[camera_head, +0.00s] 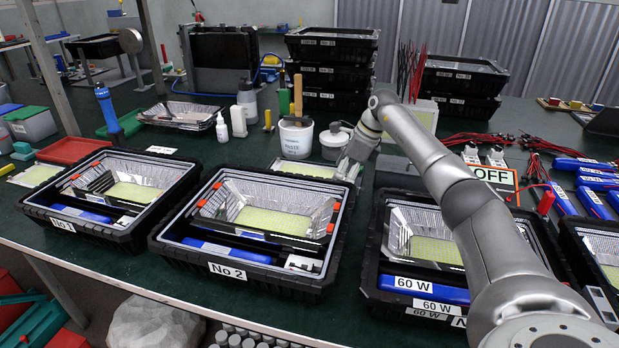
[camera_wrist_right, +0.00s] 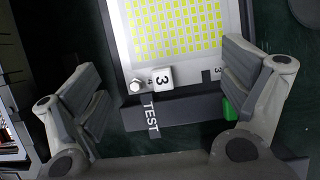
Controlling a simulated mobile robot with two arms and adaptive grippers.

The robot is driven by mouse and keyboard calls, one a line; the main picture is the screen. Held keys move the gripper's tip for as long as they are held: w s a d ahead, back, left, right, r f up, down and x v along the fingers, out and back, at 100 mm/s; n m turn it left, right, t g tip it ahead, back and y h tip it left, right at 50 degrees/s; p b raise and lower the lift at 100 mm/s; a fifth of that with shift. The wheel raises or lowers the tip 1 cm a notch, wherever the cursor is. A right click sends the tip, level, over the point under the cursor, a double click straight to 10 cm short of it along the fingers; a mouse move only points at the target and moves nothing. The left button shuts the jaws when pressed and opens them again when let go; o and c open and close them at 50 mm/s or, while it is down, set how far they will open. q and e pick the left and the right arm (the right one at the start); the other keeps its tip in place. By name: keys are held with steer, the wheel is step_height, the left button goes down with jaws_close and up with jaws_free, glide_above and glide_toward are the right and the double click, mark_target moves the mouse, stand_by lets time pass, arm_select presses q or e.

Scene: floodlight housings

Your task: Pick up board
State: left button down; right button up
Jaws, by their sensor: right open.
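An LED board (camera_wrist_right: 185,30), white with rows of yellow-green cells, lies between the fingers of my right gripper (camera_wrist_right: 165,75) in the right wrist view. A white block marked 3 (camera_wrist_right: 162,79) and a bolt head (camera_wrist_right: 136,86) sit at its near edge, above a dark strip with a TEST label (camera_wrist_right: 151,117). Both fingers stand apart from the board. In the head view this board (camera_head: 300,169) seems to lie behind housing No 2 (camera_head: 228,271), with my right gripper (camera_head: 347,170) at its right end. My left gripper is not in view.
Housing No 1 (camera_head: 62,224) stands on the left, and a 60 W housing (camera_head: 395,308) is under my right arm. A white pot (camera_head: 296,138) with tools and a smaller pot (camera_head: 334,142) stand close behind the board. Black crates (camera_head: 330,75) are stacked at the back.

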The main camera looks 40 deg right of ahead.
steer(key=shift+s+r, duration=0.15)
steer(key=c, duration=1.9)
steer(key=shift+r, duration=0.1)
